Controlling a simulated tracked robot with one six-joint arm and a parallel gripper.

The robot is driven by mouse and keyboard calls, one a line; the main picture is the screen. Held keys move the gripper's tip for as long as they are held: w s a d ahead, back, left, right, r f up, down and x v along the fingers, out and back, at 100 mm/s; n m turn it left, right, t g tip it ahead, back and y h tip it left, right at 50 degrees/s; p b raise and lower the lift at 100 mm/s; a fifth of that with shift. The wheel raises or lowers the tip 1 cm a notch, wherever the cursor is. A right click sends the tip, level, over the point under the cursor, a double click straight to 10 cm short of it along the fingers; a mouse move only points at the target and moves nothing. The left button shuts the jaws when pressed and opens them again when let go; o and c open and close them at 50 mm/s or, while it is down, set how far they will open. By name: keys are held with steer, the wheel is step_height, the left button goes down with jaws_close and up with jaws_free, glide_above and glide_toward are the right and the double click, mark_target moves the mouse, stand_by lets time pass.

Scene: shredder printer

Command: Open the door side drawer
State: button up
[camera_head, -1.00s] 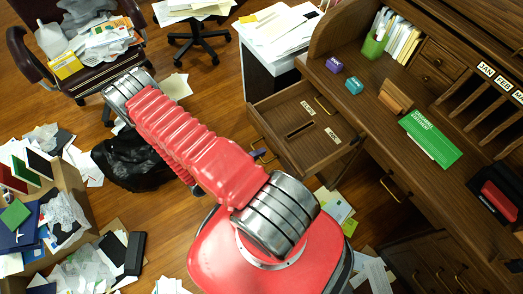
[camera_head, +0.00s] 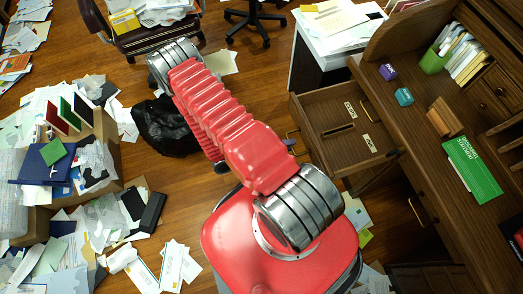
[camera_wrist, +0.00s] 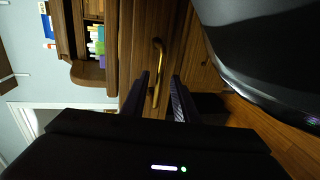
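An open wooden drawer (camera_head: 373,163) projects from the left part of the roll-top desk, its inside showing two labels and a dark slot. A brass handle (camera_head: 292,131) shows at its front. My red arm stretches across the head view, and its far end is hard to make out there. In the wrist view, my gripper (camera_wrist: 161,77) has its two dark fingers apart, with a curved brass handle (camera_wrist: 158,48) on a wooden front showing between them. Whether a finger touches the handle, I cannot tell.
The desk top (camera_head: 417,112) holds small boxes, a green pen holder (camera_head: 433,62) and a green booklet (camera_head: 472,170). A black bag (camera_head: 165,127), loose papers and a full cardboard box (camera_head: 104,125) lie on the floor at left. Some wooden floor is clear.

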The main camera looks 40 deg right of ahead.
steer(key=v, duration=1.1)
steer(key=shift+a, duration=0.35)
steer(key=shift+w, duration=0.1)
